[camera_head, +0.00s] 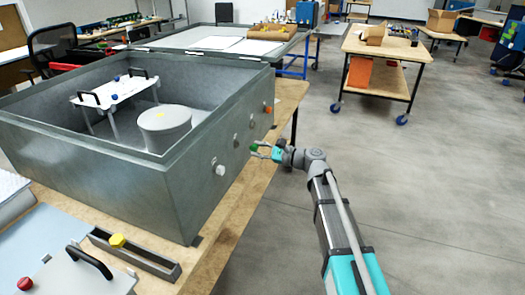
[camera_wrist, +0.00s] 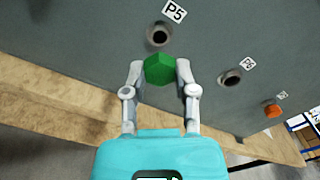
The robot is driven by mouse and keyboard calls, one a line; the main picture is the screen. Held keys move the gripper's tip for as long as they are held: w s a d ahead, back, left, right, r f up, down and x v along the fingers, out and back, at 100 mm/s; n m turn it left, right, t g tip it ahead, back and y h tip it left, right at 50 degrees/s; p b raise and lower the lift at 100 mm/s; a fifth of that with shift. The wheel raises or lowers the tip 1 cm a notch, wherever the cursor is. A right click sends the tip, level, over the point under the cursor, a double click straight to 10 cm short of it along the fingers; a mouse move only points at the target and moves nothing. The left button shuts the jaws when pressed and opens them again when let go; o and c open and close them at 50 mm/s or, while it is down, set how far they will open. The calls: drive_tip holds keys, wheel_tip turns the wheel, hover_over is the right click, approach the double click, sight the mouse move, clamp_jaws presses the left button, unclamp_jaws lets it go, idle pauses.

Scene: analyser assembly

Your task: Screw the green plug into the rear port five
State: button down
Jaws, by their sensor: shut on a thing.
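My gripper (camera_wrist: 160,75) is shut on the green plug (camera_wrist: 160,68), with one finger on each side of it. In the wrist view the plug is just below the open port labelled P5 (camera_wrist: 159,34) on the grey analyser wall, and it appears apart from the hole. In the head view my gripper (camera_head: 264,151) holds the green plug (camera_head: 254,147) beside the right-hand wall of the analyser box (camera_head: 205,190). The plug's far end is hidden.
A white plug (camera_head: 220,170) sits in the same wall. A wooden table edge (camera_head: 240,215) runs below. A yellow plug (camera_head: 117,240) stands in a grey rack (camera_head: 150,262).

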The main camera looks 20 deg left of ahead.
drive_tip(key=shift+a, duration=0.75)
drive_tip(key=n, duration=0.6)
drive_tip(key=shift+a, duration=0.2)
drive_tip(key=n, duration=0.5)
drive_tip(key=shift+w+a, duration=0.1)
drive_tip(key=shift+a, duration=0.15)
drive_tip(key=n, duration=0.5)
drive_tip(key=shift+a+n, duration=0.2)
drive_tip(key=shift+n, duration=0.2)
drive_tip(key=n, duration=0.6)
drive_tip(key=shift+a, duration=0.2)
drive_tip(key=shift+a, duration=0.75)
idle(1.6)
